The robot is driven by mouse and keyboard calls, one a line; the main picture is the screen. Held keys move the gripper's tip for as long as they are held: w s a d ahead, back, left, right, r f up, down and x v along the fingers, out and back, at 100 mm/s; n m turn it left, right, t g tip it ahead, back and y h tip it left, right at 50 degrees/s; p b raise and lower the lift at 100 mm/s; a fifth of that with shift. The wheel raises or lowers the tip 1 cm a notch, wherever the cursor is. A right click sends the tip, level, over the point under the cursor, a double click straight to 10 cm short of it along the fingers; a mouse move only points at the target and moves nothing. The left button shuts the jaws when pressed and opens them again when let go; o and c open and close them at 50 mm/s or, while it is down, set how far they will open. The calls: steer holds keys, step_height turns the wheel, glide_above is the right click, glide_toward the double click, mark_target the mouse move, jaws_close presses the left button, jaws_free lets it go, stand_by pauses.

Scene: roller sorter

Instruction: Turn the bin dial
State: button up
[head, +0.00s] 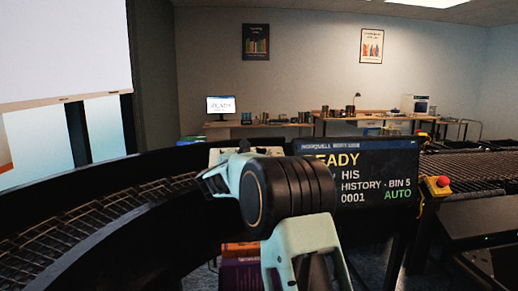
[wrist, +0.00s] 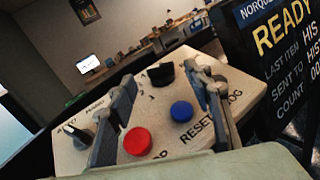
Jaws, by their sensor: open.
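The control box (wrist: 65,158) is a pale panel with two black dials, a red button (wrist: 138,141) and a blue button (wrist: 181,111). The far black dial (wrist: 164,73) has small marks around it. The other dial (wrist: 77,132) is at the left edge. Which is the bin dial cannot be read for certain. My gripper (wrist: 158,80) is open, with one finger on each side of the far dial in the wrist view; contact cannot be judged. In the head view, the control box (head: 262,151) is partly hidden behind my arm.
A black display (head: 375,175) reading "READY", "HISTORY · BIN 5" and "AUTO" stands just right of the box. A curved roller conveyor (head: 85,225) runs at left. A red emergency button (head: 442,182) is farther right. Desks (head: 255,125) stand at the back.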

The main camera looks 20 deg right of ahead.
mark_target(261, 150)
steer(key=shift+p+x, duration=0.3)
steer(key=shift+x, duration=1.2)
steer(key=c, duration=1.1)
steer(key=shift+c, duration=0.2)
